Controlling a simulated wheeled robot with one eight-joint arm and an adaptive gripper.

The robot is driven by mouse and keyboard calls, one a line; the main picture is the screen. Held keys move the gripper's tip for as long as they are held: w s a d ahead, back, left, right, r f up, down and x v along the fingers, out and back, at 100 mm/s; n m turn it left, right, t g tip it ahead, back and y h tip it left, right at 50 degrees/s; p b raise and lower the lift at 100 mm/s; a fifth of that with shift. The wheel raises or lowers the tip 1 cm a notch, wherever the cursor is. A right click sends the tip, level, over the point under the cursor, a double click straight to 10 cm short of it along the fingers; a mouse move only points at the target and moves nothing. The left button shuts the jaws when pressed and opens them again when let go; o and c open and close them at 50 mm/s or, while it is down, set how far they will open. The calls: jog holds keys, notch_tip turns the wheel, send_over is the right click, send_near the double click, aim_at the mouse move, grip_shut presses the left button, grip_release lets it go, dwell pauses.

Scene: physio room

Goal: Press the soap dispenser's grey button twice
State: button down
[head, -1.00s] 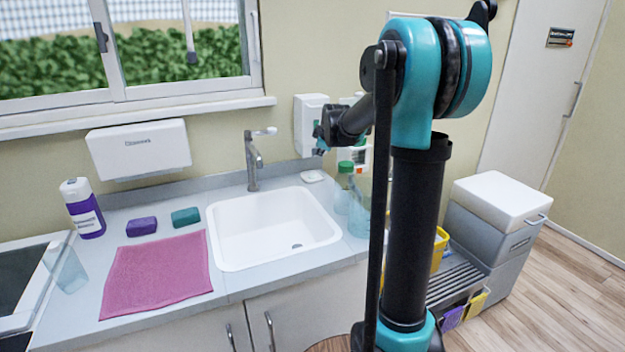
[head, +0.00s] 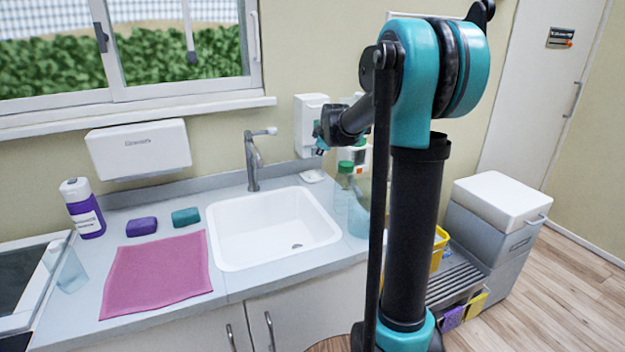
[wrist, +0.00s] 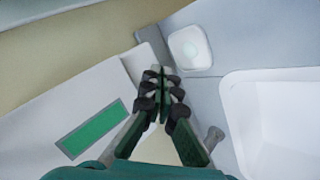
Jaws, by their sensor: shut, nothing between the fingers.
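The white soap dispenser (head: 309,118) is mounted on the wall right of the tap. My gripper (head: 321,150) is at its lower front in the head view, and my wrist covers part of it. In the wrist view my gripper (wrist: 162,72) is shut and empty, its fingertips together and pointing down. A white housing with a green panel (wrist: 92,130) lies just left of the fingers. The grey button cannot be made out in either view. I cannot tell whether the fingertips touch the dispenser.
A small white dish (head: 314,176) lies on the counter below the dispenser. The sink (head: 270,228) and tap (head: 253,160) are to its left. A green-topped clear bottle (head: 344,190) stands to the right, close under my arm. Part of another white wall unit shows behind my arm.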

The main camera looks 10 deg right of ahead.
jog(key=shift+w, duration=0.3)
jog(key=shift+s, duration=0.4)
dwell(0.3)
jog(key=s+d, duration=0.1)
jog(key=s, duration=0.5)
jog(key=shift+d, duration=0.3)
jog(key=shift+w, duration=0.1)
dwell(0.5)
